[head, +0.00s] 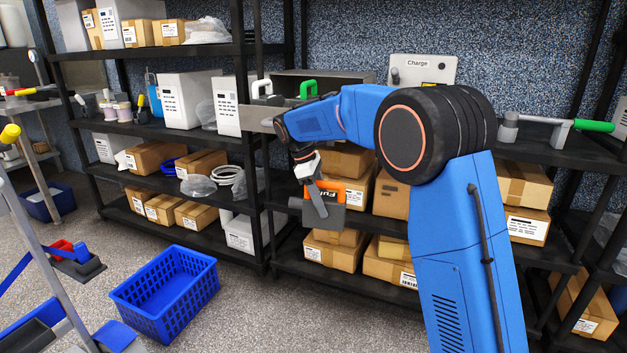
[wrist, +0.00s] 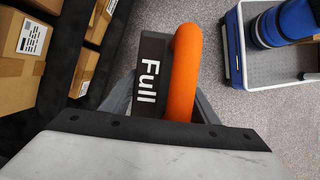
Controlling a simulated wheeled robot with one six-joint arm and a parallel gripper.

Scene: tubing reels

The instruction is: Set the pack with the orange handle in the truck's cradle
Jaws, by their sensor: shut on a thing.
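The pack (head: 344,219) is dark grey with an orange handle (head: 330,187), and hangs in front of the middle rack. In the wrist view its dark face (wrist: 149,75) reads "Full" beside the orange handle (wrist: 184,75). My gripper (head: 314,193) is shut on the handle, with the pack clear of the shelves; the fingers are partly hidden. A grey-framed truck (head: 42,240) stands at the left edge, cut off by the picture. A dark tray-like holder (head: 90,268) on it carries red and blue parts. I cannot tell whether this is the cradle.
A blue basket (head: 165,294) stands on the floor between the truck and the racks. A Charge unit (head: 422,72) and a green-handled item (head: 307,89) are on the upper shelf. Cardboard boxes (head: 333,250) fill lower shelves. Floor is clear around the basket.

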